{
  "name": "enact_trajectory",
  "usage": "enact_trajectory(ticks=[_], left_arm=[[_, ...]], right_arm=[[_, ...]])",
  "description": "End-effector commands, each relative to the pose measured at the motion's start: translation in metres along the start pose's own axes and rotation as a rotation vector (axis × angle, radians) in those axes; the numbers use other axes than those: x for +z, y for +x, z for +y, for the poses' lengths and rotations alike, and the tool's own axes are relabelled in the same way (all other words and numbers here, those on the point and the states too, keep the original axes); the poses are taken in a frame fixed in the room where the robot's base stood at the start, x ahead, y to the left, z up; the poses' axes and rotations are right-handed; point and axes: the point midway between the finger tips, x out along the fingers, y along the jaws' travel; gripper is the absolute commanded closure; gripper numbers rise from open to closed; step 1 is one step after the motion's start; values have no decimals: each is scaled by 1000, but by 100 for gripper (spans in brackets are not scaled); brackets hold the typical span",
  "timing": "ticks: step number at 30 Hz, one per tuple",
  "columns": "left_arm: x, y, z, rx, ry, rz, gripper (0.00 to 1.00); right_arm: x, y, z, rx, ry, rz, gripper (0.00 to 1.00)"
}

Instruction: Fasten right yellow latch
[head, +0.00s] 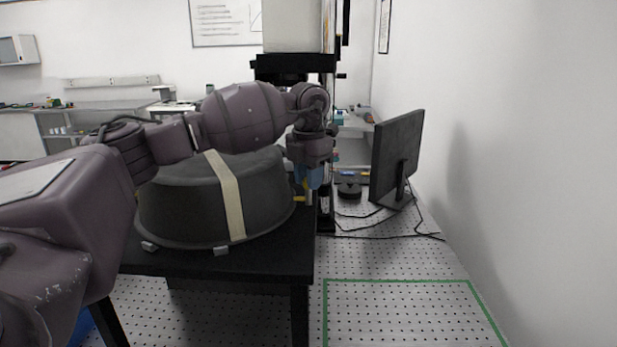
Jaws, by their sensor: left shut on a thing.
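My left arm reaches in from the left, across the top of a dark grey domed cover (180,208) with a pale strap. My left gripper (309,190), with blue fingers, points down just past the cover's right edge. A small bit of the yellow latch (299,185) shows beside the fingers, at the right side of the cover. The gripper is shut on the latch, though the fingers and arm hide most of it. My right gripper is not in view.
The cover sits on a black table (270,262). To the right, a black monitor (396,155) and a small black round object (349,190) stand on a perforated surface with loose cables. A green outline (400,281) marks a clear area in front.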

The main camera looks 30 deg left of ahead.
Motion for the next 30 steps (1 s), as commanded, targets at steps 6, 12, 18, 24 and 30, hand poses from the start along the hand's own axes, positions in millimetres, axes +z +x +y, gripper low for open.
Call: enact_trajectory(ticks=[6, 12, 18, 24, 30], left_arm=[[1, -4, 1, 1, 48, -8, 96], [1, -4, 1, 2, 59, -8, 96], [1, -4, 1, 2, 58, -8, 96], [1, -3, 1, 1, 58, -7, 53], [0, -2, 0, 1, 58, -4, 47]], right_arm=[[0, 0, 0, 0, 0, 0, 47], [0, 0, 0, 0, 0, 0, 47], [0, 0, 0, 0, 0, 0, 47], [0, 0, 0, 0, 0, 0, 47], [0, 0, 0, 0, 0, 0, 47]])
